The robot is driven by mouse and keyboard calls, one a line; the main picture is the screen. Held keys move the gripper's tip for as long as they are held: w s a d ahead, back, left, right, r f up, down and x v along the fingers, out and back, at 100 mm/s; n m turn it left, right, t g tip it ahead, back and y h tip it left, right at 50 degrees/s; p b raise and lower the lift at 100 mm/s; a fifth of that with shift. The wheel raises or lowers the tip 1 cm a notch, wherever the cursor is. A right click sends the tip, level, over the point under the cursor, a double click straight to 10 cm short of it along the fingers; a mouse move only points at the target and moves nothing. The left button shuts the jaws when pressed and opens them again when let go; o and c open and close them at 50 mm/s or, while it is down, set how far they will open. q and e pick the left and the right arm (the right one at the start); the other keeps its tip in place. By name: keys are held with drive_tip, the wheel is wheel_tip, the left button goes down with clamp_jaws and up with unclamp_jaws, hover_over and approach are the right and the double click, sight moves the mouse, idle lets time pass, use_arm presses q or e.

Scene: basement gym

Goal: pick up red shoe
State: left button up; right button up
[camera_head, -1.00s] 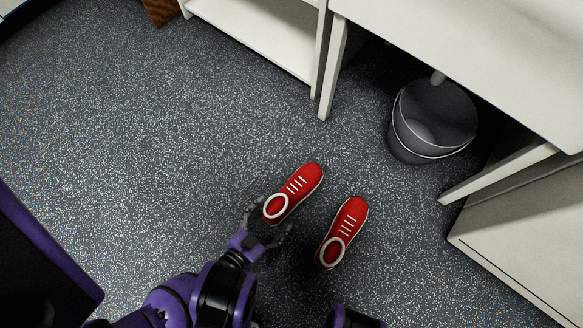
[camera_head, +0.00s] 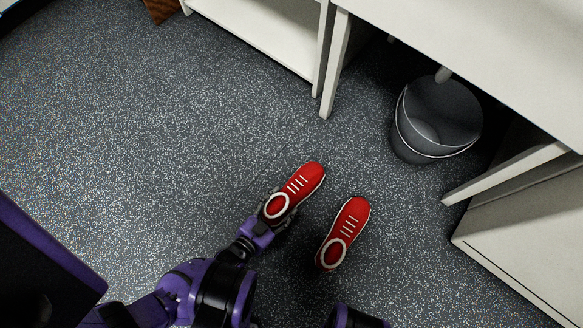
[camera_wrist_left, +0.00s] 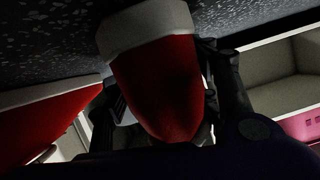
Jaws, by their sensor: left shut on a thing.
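Two red shoes with white laces and white collars are on the speckled floor in the head view. My left gripper (camera_head: 277,219) is shut on the heel end of the left red shoe (camera_head: 300,184), its fingers on either side. In the left wrist view the heel of that red shoe (camera_wrist_left: 160,85) fills the middle between the dark fingers. The right red shoe (camera_head: 350,222) lies a little to the right, apart from the gripper. My right gripper is not in view.
A dark bucket (camera_head: 436,122) stands under a white desk (camera_head: 470,50) at the upper right. A white shelf unit (camera_head: 262,32) stands at the top. A white cabinet (camera_head: 525,235) is at the right. The floor (camera_head: 130,130) to the left is clear.

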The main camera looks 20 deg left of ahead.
use_arm(q)
drive_tip(key=shift+d, duration=0.1)
drive_tip(key=shift+c, duration=1.4)
drive_tip(key=shift+r, duration=0.1)
